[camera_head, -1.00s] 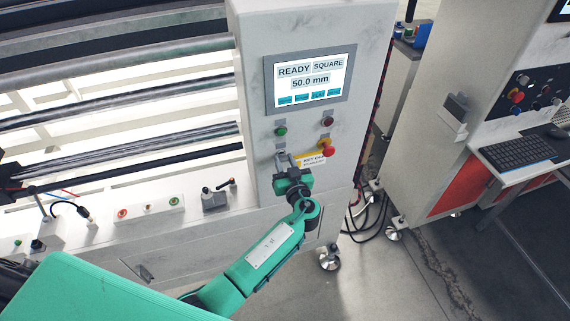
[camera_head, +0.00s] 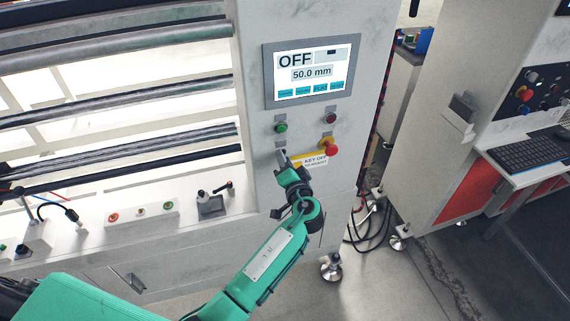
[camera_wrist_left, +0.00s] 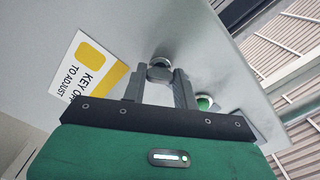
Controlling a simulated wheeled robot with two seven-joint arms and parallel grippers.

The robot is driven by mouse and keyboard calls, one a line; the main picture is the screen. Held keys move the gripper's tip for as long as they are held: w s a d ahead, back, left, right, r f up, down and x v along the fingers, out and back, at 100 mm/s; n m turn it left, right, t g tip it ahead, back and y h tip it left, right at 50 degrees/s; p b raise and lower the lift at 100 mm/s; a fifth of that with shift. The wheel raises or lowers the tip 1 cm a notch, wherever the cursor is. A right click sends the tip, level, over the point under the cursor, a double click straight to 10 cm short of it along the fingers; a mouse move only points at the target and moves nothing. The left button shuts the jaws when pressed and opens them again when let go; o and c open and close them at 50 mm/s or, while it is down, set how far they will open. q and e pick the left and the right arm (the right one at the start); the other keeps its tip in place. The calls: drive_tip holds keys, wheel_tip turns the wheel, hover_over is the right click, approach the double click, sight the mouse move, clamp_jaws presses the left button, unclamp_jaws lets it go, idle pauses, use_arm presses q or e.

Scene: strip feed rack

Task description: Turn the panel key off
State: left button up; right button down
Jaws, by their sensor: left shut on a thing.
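The panel key sits in its round metal switch (camera_wrist_left: 160,65) on the white control panel, beside the yellow and white "KEY OFF TO ADJUST" label (camera_wrist_left: 85,75). My left gripper (camera_wrist_left: 160,85) is shut on the key; its fingers hide most of it. In the head view my left gripper (camera_head: 284,160) is at the panel, just left of the label (camera_head: 314,160). The screen (camera_head: 312,72) above reads "OFF" and "50.0 mm". My right gripper is not in view.
A green button (camera_head: 281,128) and a dark red button (camera_head: 331,118) sit above the key. A red emergency stop knob (camera_head: 330,148) is close to its right. Rollers (camera_head: 120,91) lie to the left. A keyboard desk (camera_head: 540,165) stands at the right.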

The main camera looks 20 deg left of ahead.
use_arm(q)
drive_tip(key=shift+m+p, duration=0.4)
drive_tip(key=shift+m, duration=2.9)
drive_tip(key=o, duration=1)
drive_tip(key=shift+d, duration=0.1)
drive_tip(key=b+v, duration=0.4)
drive_tip(key=v, duration=0.9)
drive_tip(key=shift+s+d, duration=0.2)
drive_tip(key=shift+s, duration=0.15)
